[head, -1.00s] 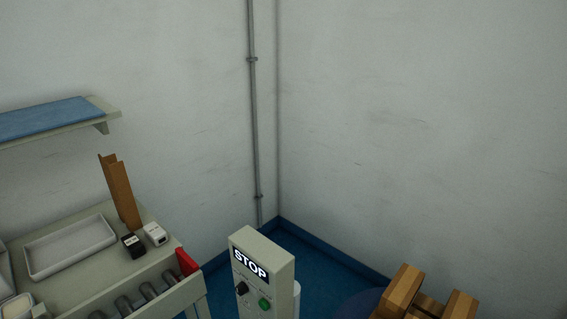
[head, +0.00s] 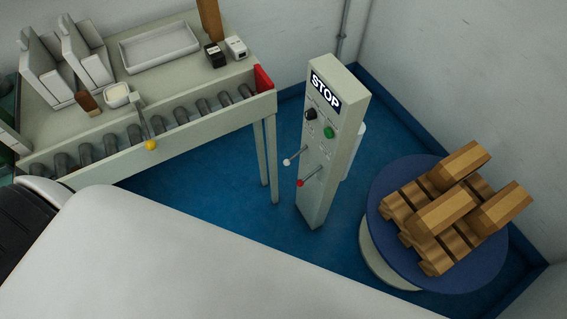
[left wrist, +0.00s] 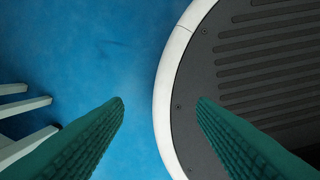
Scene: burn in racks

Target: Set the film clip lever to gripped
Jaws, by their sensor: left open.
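The grey control pedestal (head: 328,140) with a STOP sign stands in the middle of the head view. Two levers stick out of its front: one with a white knob (head: 287,162) and, below it, one with a red knob (head: 300,183). Their labels are too small to read, so I cannot tell which is the film clip lever. My left gripper (left wrist: 160,100) shows only in the left wrist view. Its two green ribbed fingers are apart with nothing between them, over the blue floor, away from the levers. My right gripper is not in view.
A roller conveyor (head: 185,138) with a yellow-knobbed lever (head: 151,145) is at the left. A round blue turntable (head: 385,205) bearing a wooden pallet and blocks stands right of the pedestal. Blue floor (head: 220,185) is open between conveyor and pedestal.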

